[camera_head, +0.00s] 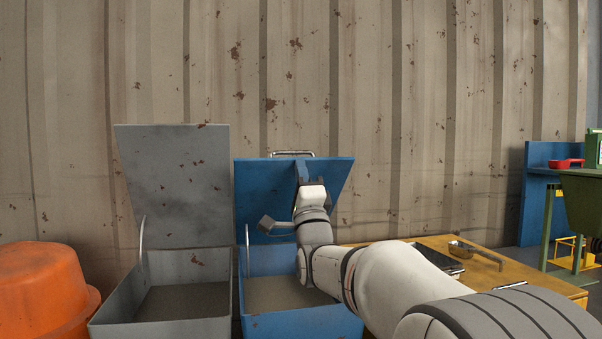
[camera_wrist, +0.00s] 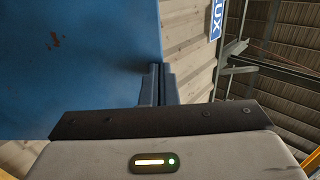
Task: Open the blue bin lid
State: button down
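The blue bin (camera_head: 300,327) stands with its blue lid (camera_head: 258,185) raised, leaning back near the wall. A metal handle (camera_head: 292,153) shows at the lid's top edge. The bin's inside is visible and looks empty. My gripper (camera_head: 301,172) is in front of the lid's inner face, near its upper middle; I cannot tell whether it touches. In the wrist view the lid (camera_wrist: 80,60) fills the left side, and the two fingers (camera_wrist: 160,85) are close together at its edge with nothing clearly between them. The handle is not visible there.
A grey bin (camera_head: 160,318) with its lid up stands to the left of the blue one. An orange container (camera_head: 40,290) is at far left. A wooden table (camera_head: 500,262) with a tool on it is at right. A corrugated wall (camera_head: 420,110) is close behind.

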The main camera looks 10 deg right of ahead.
jog(key=shift+r, duration=0.1)
jog(key=w+r+g+p, duration=0.1)
jog(key=w+r+p, duration=0.2)
jog(key=w+p, duration=0.1)
jog(key=w+r+g+p, duration=0.2)
jog(key=w+r+p, duration=0.1)
jog(key=r+p, duration=0.1)
jog(key=shift+w+r, duration=0.25)
jog(key=shift+w, duration=0.1)
jog(key=shift+w+p, duration=0.4)
jog(key=shift+w, duration=0.2)
